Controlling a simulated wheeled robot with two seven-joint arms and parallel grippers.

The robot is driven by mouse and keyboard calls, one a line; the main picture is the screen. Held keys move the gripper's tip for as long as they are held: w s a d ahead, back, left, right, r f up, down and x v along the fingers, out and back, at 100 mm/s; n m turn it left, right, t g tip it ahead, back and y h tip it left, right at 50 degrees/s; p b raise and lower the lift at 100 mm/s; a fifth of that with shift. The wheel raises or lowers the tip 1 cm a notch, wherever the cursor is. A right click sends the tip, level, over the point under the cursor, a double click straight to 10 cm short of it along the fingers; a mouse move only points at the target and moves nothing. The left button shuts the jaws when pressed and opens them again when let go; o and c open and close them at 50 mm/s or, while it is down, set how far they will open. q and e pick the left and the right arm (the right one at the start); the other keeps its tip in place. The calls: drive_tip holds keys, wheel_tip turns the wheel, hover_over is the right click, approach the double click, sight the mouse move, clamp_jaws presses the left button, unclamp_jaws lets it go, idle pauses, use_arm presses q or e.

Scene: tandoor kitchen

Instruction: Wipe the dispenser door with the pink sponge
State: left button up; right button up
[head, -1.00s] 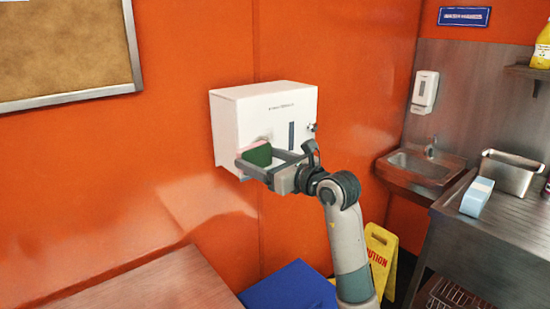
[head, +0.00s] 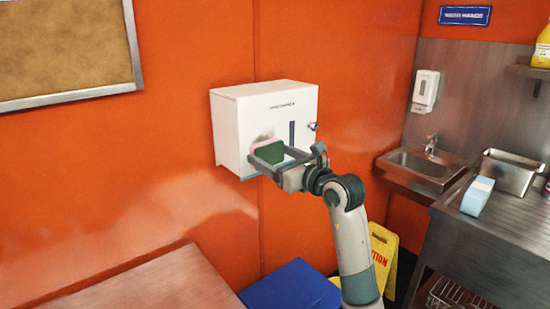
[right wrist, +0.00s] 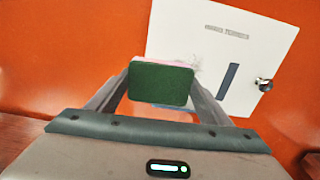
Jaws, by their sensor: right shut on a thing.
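The dispenser is a white box on the orange wall, its door (head: 303,108) facing me with a dark slot and a round knob at the right. The door also shows in the right wrist view (right wrist: 215,50). A greyish-pink smudge (head: 263,137) lies on the door's lower left, partly hidden by the sponge. My right gripper (head: 268,155) is shut on the pink sponge (head: 271,153), whose green side faces me; that side fills the space between the fingers in the right wrist view (right wrist: 160,84). The sponge is at the door's lower left; I cannot tell whether it touches. My left gripper is not in view.
A wooden table (head: 150,285) is at the lower left, and a blue object (head: 290,288) is below the dispenser. A yellow caution sign (head: 383,255) stands behind my right arm. A sink (head: 420,163) and a steel counter (head: 490,225) are at the right.

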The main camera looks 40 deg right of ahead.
sight(269, 138)
drive_tip(key=shift+w+d, duration=0.15)
drive_tip(key=shift+w, duration=1.05)
drive_tip(key=shift+w+d, duration=0.1)
drive_tip(key=shift+w, duration=1.1)
drive_tip(key=shift+w+d, duration=0.15)
drive_tip(key=shift+w, duration=0.75)
drive_tip(key=d+b, duration=0.1)
drive_tip(key=d, duration=0.2)
drive_tip(key=shift+s+d, duration=0.15)
drive_tip(key=shift+s, duration=0.05)
drive_tip(key=shift+s+d+r+b, duration=0.15)
drive_tip(key=shift+d+b, duration=0.55)
drive_tip(key=shift+d, duration=0.95)
drive_tip(key=shift+d, duration=0.1)
